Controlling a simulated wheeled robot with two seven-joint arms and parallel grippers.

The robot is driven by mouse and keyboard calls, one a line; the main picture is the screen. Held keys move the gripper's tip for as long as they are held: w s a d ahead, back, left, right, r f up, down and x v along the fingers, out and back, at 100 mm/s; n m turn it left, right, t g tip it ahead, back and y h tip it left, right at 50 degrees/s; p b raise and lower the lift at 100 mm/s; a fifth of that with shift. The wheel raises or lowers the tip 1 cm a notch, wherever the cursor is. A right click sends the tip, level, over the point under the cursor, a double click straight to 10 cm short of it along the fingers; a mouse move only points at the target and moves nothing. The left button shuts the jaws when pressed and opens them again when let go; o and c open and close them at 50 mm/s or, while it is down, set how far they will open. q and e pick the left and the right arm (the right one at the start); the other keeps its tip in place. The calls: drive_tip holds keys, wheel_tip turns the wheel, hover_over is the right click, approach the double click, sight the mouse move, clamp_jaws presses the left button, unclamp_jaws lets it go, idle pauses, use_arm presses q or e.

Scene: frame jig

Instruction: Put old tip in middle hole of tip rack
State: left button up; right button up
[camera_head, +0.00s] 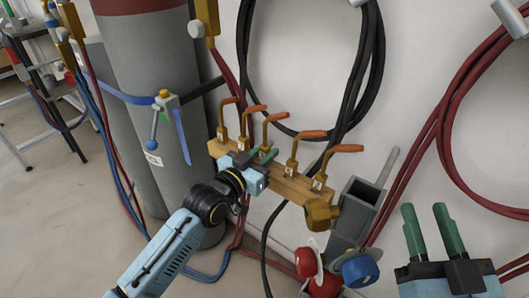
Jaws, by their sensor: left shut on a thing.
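The tip rack (287,190) is a wooden bar in the centre, with several brass tips with copper-coloured bent ends standing along it. My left gripper (262,157) is at the middle of the rack, shut on the old tip (266,131), whose bent end rises above the green finger. The tip's lower end and the middle hole are hidden by the gripper, so I cannot tell whether the tip is seated. Other tips stand on both sides, close to the gripper. My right gripper (432,232) is at the lower right, its green fingers apart and empty.
A grey cylinder (150,60) with a blue strap stands behind left. A brass fitting (321,214) is at the rack's right end, beside a grey holder (357,207). Red and blue knobs (360,270) sit below. Hoses hang on the wall.

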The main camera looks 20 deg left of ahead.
use_arm(q)
drive_tip(key=shift+f, duration=0.35)
use_arm(e)
drive_tip(key=shift+f, duration=0.1)
use_arm(q)
drive_tip(key=o, duration=1)
drive_tip(key=shift+s, duration=0.1)
drive_tip(key=p+v, duration=0.4)
drive_tip(key=v, duration=0.9)
drive_tip(key=shift+p, duration=0.35)
use_arm(e)
drive_tip(key=s+d+f+g+h, duration=0.2)
drive_tip(key=s+f+g, duration=0.1)
drive_tip(key=f+g, duration=0.3)
drive_tip(key=s+d+f+g+h, duration=0.2)
drive_tip(key=f+g, duration=0.3)
drive_tip(key=f, duration=0.4)
drive_tip(key=shift+s+d+f+m+g, duration=0.15)
drive_tip(key=shift+s+d+m+g, duration=0.15)
drive_tip(key=shift+s+d+g, duration=0.15)
